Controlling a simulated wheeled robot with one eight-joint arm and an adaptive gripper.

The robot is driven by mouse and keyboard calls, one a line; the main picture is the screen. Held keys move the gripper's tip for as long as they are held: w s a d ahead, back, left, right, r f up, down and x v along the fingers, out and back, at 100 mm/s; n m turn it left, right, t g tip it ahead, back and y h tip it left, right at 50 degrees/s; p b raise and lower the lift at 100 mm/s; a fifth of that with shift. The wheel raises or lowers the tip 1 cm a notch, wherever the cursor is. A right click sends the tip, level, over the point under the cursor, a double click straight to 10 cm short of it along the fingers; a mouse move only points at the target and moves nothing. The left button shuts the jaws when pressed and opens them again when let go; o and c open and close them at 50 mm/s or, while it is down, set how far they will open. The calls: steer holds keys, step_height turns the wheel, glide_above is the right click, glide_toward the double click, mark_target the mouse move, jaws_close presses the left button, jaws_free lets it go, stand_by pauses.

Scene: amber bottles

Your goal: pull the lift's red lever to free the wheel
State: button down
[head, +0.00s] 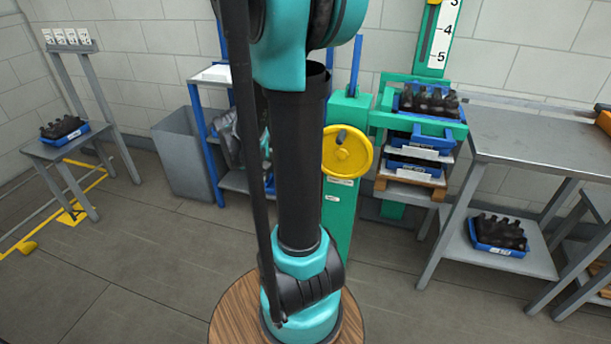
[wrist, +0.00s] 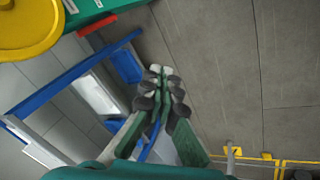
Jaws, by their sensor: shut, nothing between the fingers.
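The lift's green post (head: 341,215) stands behind my arm in the head view, with the yellow wheel (head: 352,163) on its front. The wheel also fills the top left corner of the wrist view (wrist: 22,38). A short red bar (wrist: 97,24), which looks like the lever, sticks out beside the green post in the wrist view. I cannot make out the lever in the head view. My gripper (wrist: 161,72) is shut and empty, to the right of and below the red bar, apart from it. The head view does not show my gripper.
A blue-framed shelf (wrist: 72,70) lies left of my gripper in the wrist view. A grey bin (head: 187,160) stands left of the lift. Blue crates of dark bottles (head: 430,103) sit on the lift. A metal table (head: 540,140) is at the right. Open floor (wrist: 225,60) shows right of my gripper.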

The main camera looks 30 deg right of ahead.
steer(key=w+d+f+g+h, duration=0.2)
steer(key=w+d+f+h, duration=0.1)
steer(key=w+d, duration=0.6)
steer(key=w+d+f+g+h, duration=0.1)
steer(key=w+d+f+h, duration=0.25)
steer(key=w+d, duration=0.45)
steer(key=w+d+f+g+h, duration=0.2)
steer(key=d+f, duration=0.2)
steer(key=f, duration=0.5)
steer(key=w+d+f+m+g+h, duration=0.1)
steer(key=w+d+f+g+h, duration=0.2)
steer(key=f, duration=0.6)
steer(key=shift+w+d, duration=0.25)
steer(key=shift+d, duration=0.9)
steer(key=shift+f, duration=0.1)
steer(key=x, duration=1)
steer(key=shift+s+a+r, duration=0.4)
steer(key=shift+s+a, duration=0.2)
steer(key=shift+s, duration=0.2)
steer(key=shift+s+a+r, duration=0.4)
steer(key=shift+s+a, duration=0.2)
steer(key=shift+s, duration=0.2)
